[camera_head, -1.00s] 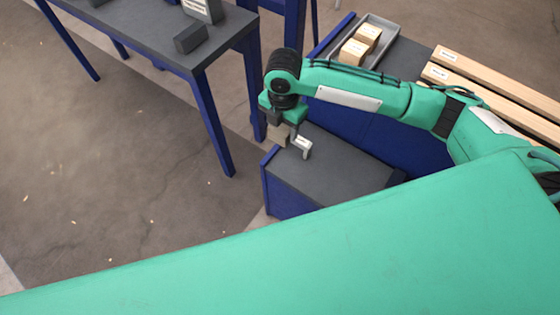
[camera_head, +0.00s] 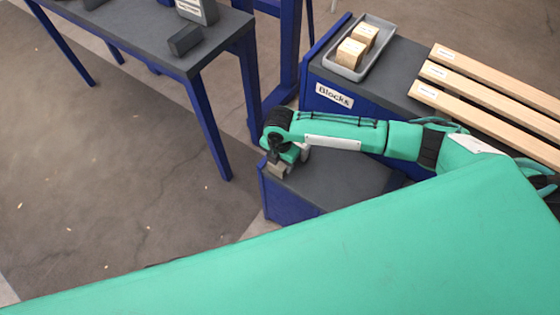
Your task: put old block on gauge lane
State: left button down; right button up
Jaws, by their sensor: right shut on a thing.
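My right gripper (camera_head: 287,165) is over the left end of a low blue bench with a dark grey top (camera_head: 335,180). It is shut on a small grey-tan block (camera_head: 276,171), mostly hidden by the gripper and wrist. I cannot tell whether the block touches the bench top. No label naming the gauge lane is readable. My left gripper is not in view.
A grey tray (camera_head: 347,70) with wooden blocks (camera_head: 350,52) stands on the bench labelled Blocks (camera_head: 334,96). Long wooden planks (camera_head: 490,95) lie to its right.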

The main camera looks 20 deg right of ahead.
jog(key=shift+f, duration=0.15)
jog(key=o, duration=1)
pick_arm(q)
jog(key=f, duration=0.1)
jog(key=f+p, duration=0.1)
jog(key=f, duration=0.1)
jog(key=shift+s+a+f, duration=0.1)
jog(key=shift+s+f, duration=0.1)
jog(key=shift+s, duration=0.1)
pick_arm(e)
notch_tip(320, 180, up, 12)
jog(key=shift+r, duration=0.2)
